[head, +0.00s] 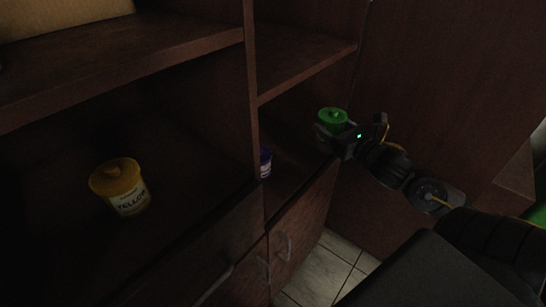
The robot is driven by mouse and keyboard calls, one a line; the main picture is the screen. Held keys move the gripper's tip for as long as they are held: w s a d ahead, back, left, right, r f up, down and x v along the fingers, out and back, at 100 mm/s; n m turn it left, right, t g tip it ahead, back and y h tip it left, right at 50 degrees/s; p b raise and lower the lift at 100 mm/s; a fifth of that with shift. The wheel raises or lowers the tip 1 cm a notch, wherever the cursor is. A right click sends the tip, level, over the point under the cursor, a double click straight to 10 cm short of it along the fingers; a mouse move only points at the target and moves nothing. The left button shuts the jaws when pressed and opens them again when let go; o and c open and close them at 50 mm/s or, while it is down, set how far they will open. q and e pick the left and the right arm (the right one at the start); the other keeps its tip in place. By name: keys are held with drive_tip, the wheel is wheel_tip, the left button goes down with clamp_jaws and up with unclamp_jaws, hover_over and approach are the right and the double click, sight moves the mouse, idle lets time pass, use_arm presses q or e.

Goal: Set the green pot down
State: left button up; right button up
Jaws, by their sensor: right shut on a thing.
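The green pot (332,118) is in my right gripper (333,133), at the front of the right-hand shelf compartment. The gripper is shut on it, and the pot looks upright with its green lid on top. My right arm comes in from the right. The gripper's fingers hide the lower part of the pot, so I cannot tell whether its base touches the shelf. My left gripper is not in view.
A yellow pot labelled YELLOW (119,188) stands in the left compartment. Upper shelves (300,62) overhang both compartments. Cabinet doors with handles (283,250) are below.

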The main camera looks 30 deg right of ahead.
drive_tip(key=shift+w+a, duration=0.2)
drive_tip(key=shift+w, duration=0.3)
drive_tip(key=w+a+f, duration=0.1)
drive_tip(key=w+f, duration=0.1)
drive_tip(key=w, duration=0.1)
drive_tip(key=w+a+f, duration=0.2)
drive_tip(key=w+f, duration=0.1)
drive_tip(key=w, duration=0.1)
drive_tip(key=w+a+f, duration=0.1)
drive_tip(key=w+f, duration=0.2)
drive_tip(key=w, duration=0.1)
drive_tip(key=shift+a+f+b, duration=0.1)
drive_tip(key=shift+a+b, duration=0.15)
drive_tip(key=shift+b, duration=0.1)
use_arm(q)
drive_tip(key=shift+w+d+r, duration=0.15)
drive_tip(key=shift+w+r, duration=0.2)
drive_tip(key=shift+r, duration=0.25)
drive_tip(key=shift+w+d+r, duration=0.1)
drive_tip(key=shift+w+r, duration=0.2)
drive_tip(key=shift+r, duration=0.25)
use_arm(e)
drive_tip(key=shift+w+a+f, duration=0.1)
drive_tip(key=shift+w+f, duration=0.1)
drive_tip(key=shift+f, duration=0.2)
